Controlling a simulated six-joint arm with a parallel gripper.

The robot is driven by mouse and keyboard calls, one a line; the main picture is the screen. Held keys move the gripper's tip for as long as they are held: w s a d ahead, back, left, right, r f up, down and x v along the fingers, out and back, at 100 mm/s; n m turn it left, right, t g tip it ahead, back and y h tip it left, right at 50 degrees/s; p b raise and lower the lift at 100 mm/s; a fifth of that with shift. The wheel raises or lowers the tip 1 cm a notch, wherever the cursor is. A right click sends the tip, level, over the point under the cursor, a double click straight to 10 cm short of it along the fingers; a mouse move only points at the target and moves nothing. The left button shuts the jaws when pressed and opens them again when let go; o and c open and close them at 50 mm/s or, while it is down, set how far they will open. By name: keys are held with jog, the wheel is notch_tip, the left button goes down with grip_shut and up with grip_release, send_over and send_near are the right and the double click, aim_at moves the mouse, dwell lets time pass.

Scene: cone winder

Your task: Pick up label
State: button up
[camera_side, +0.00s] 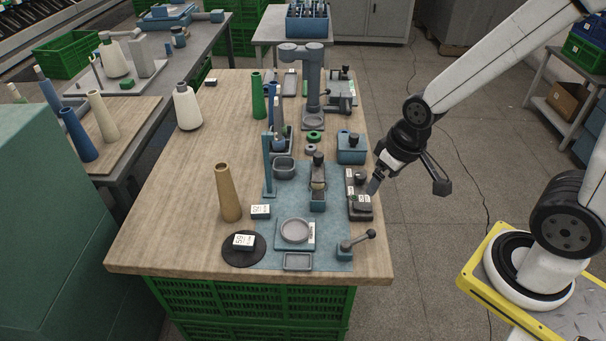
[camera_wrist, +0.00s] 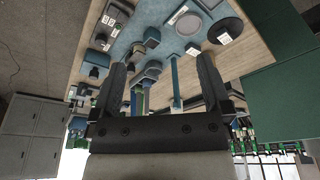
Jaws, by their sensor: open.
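Several white labels show on the wooden bench. One label (camera_side: 244,240) sits on a small block on the round black disc (camera_side: 231,255); in the wrist view this label (camera_wrist: 224,38) is near the top right. Another label (camera_side: 261,210) sits on a small teal block beside the tan cone, and it shows in the wrist view (camera_wrist: 192,50). Small white labels (camera_side: 364,198) also show on a dark box at the bench's right edge. My gripper (camera_side: 374,187) is by that dark box. In the wrist view my gripper (camera_wrist: 162,72) has its fingers wide apart with nothing between them.
A tan cone (camera_side: 228,193) stands upright left of the teal mat (camera_side: 330,258). A lever with a ball knob (camera_side: 358,240) is at the mat's front right. A grey column stand (camera_side: 313,85) and a green tube (camera_side: 258,97) stand farther back. The bench's left front is clear.

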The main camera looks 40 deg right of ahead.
jog(key=w+a+f+n+t, duration=0.1)
jog(key=w+a+f, duration=0.1)
jog(key=w, duration=0.5)
jog(key=n+t+y, duration=0.2)
jog(key=n+y, duration=0.1)
jog(key=n, duration=0.3)
send_near(244, 240)
jog(key=d, duration=0.1)
jog(key=shift+w+a+f+y, duration=0.3)
jog(key=shift+a+f, duration=0.1)
jog(key=shift+f, duration=0.3)
jog(key=shift+f, duration=0.1)
jog(key=shift+x, duration=1.15)
jog(key=shift+x, duration=2.6)
